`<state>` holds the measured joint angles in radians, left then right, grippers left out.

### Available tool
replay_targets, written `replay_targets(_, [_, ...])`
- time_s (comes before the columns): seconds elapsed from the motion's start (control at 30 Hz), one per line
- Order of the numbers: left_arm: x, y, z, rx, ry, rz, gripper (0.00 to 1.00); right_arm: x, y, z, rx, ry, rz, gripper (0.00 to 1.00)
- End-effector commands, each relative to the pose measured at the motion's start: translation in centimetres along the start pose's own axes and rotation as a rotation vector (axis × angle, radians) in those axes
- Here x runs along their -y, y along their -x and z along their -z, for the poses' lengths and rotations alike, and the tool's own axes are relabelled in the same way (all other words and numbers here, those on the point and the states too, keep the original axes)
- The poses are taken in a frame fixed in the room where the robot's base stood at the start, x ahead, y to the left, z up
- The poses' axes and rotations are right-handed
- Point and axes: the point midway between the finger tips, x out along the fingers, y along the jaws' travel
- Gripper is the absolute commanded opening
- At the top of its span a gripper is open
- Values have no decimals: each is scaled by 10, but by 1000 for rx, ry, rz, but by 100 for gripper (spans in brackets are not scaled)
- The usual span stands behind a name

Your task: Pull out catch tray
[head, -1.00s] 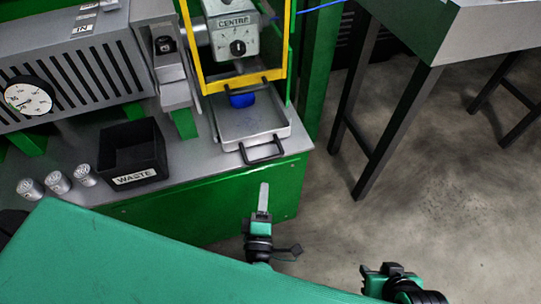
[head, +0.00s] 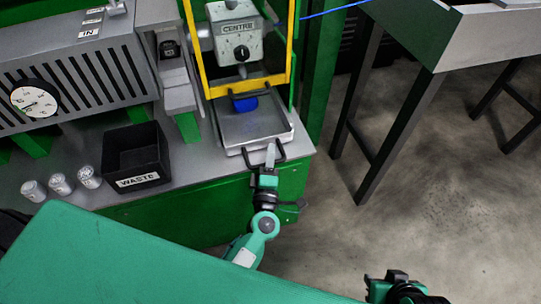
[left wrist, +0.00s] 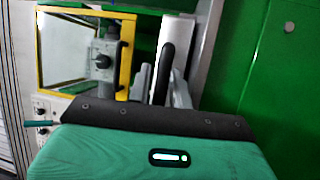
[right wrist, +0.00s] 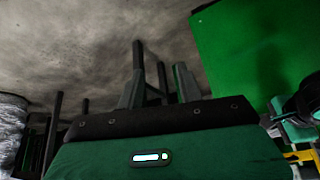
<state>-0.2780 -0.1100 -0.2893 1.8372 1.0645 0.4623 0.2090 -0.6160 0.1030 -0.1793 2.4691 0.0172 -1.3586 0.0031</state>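The catch tray (head: 228,128) is a shallow grey metal tray under the yellow-framed machine, with a dark bar handle (head: 250,160) at its front. My left gripper (head: 271,157) is at this handle, in front of the tray. In the left wrist view the dark handle bar (left wrist: 166,66) stands between the two fingers of the left gripper (left wrist: 162,84), which look apart. Contact with the bar cannot be told. My right gripper (right wrist: 158,84) is open and empty, away from the machine; it shows at the bottom of the head view (head: 385,280).
A blue piece (head: 244,104) lies at the tray's back below the yellow guard (head: 245,84). A black waste bin (head: 136,155) and several small metal cylinders (head: 60,184) stand on the bench to the left. A metal table (head: 465,45) stands right. The floor between is clear.

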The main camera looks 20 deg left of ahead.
Motion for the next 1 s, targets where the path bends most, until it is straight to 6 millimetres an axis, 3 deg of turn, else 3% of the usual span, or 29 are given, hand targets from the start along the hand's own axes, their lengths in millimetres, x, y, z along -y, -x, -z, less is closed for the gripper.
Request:
replay_targets(0.07, [0,0,0,0,0,0,17,0,0,0,-1,0,-1,36])
replay_targets(0.17, [0,0,0,0,0,0,0,0,0,0,-1,0,-1,36])
replay_targets(0.47, [-1,10,-4,2,0,3,0,-1,1,0,2,-1,-2,36])
replay_targets(0.8, [-17,93,-38,3,-1,7,0,-13,14,-10,99,-18,-33,36])
replay_targets(1.0, [-24,127,-52,2,0,5,0,-15,16,-13,126,-22,-39,36])
